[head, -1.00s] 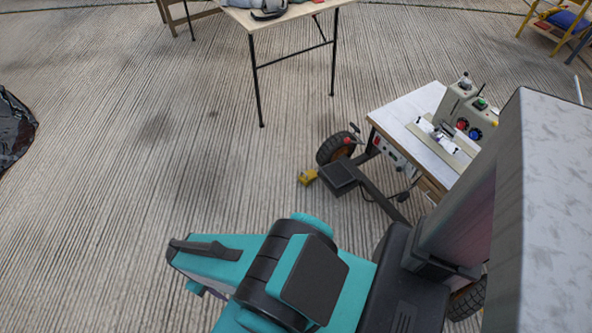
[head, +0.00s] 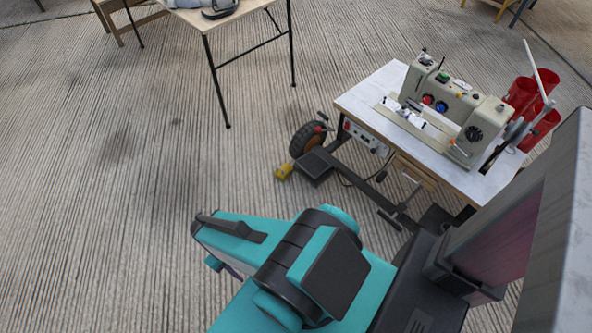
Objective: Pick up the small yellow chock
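The small yellow chock (head: 283,172) lies on the ribbed floor, beside the dark pedal plate and the wheel under the sewing machine table. My teal and black arm is in the lower middle of the head view, nearer the camera than the chock. The gripper's fingers cannot be made out in this view. Nothing covers the chock.
The sewing machine table (head: 370,112) stands at the right, with a wheel (head: 307,140) and the pedal plate (head: 314,167) low at its left. Another table (head: 247,22) with thin black legs stands at the back. The floor to the left is clear.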

